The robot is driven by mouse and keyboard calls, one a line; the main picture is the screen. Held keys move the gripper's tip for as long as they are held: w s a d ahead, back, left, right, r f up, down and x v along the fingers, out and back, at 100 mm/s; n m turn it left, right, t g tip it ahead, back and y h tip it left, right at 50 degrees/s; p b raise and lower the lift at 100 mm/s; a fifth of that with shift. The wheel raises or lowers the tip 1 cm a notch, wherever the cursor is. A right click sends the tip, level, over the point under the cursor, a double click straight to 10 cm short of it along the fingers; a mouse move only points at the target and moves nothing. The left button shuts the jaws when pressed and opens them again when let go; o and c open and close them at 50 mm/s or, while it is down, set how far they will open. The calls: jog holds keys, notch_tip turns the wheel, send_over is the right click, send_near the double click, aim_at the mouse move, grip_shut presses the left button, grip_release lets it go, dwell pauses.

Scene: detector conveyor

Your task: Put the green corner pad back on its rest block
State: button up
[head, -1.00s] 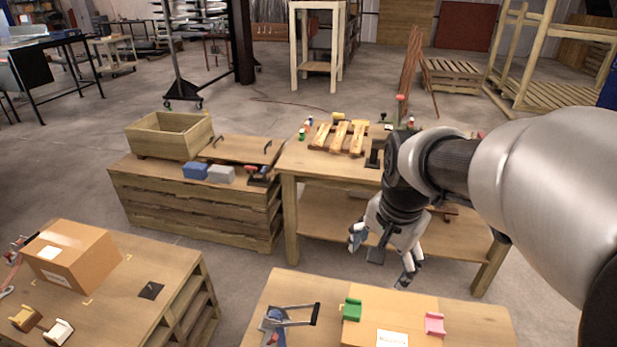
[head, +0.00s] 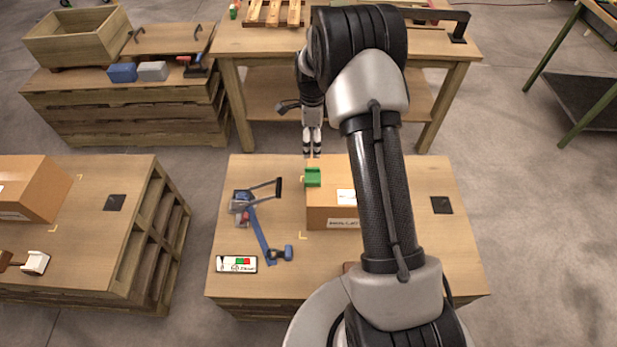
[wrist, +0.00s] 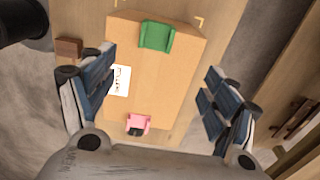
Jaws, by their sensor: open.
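In the wrist view the pad (wrist: 156,36) is at the top, on the carton's end edge. A small brown wooden block stands beside the carton in the wrist view (wrist: 69,47); it may be the rest block. In the head view a brown block (head: 348,267) is mostly hidden behind my arm. My gripper (head: 313,152) points down just beyond the pad in the head view. In the wrist view its fingers (wrist: 155,95) are wide apart and empty.
A pink pad (wrist: 137,123) sits at the carton's other end. Another carton (head: 35,190) stands on the left bench.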

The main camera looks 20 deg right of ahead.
jog(key=b, duration=0.3)
send_over(311, 178)
jog(key=f, duration=1.1)
jog(key=shift+w+d+f, duration=0.15)
jog(key=shift+w+f, duration=0.05)
jog(key=shift+f, duration=0.1)
jog(key=f+b, duration=0.2)
jog(key=f, duration=0.3)
jog(key=shift+s+f, duration=0.15)
jog(key=shift+s, duration=0.05)
jog(key=shift+c, duration=0.4)
jog(key=c, duration=1.1)
